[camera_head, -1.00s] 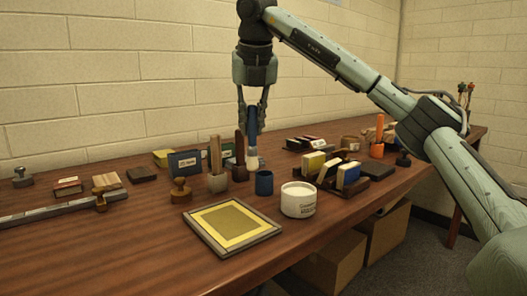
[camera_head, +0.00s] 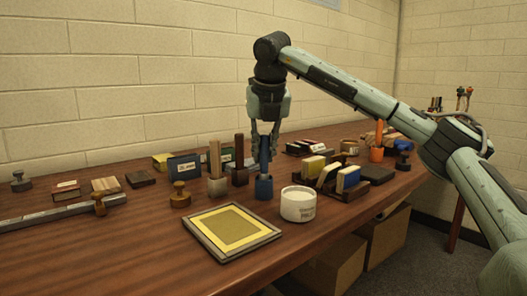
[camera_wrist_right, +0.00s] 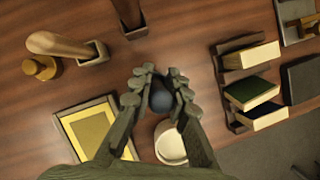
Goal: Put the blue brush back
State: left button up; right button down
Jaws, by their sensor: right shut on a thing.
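The blue brush (camera_head: 264,155) stands upright, with its lower end at the mouth of the small blue cup (camera_head: 264,189). The cup wall hides the bristles, and I cannot tell how deep they are. My right gripper (camera_head: 265,150) is shut on the brush handle from above. In the right wrist view, the round end of the blue brush (camera_wrist_right: 161,98) shows between the fingers of my right gripper (camera_wrist_right: 160,92); the blue cup is hidden beneath. My left gripper is not in view.
A grey cup (camera_head: 218,188) and a brown holder (camera_head: 240,178) with upright handles stand close on the left. A white tub (camera_head: 297,205) stands front right, beside a dark rack (camera_head: 345,192). A yellow framed tray (camera_head: 190,222) lies in front.

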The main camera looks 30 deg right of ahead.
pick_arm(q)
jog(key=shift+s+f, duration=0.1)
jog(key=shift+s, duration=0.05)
pick_arm(e)
jog(key=shift+f, duration=0.15)
jog(key=c, duration=1.5)
grip_release()
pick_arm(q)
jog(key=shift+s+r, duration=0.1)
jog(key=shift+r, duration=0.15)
pick_arm(e)
jog(key=shift+o, duration=0.2)
jog(key=shift+r, duration=0.2)
jog(key=shift+r, duration=0.25)
jog(key=v, duration=0.7)
jog(key=p, duration=0.2)
send_near(264, 136)
jog(key=f, duration=0.2)
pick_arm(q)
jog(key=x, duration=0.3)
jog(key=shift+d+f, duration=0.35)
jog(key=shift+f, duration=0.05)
pick_arm(e)
jog(key=shift+w+d, duration=0.3)
jog(key=shift+w, duration=0.1)
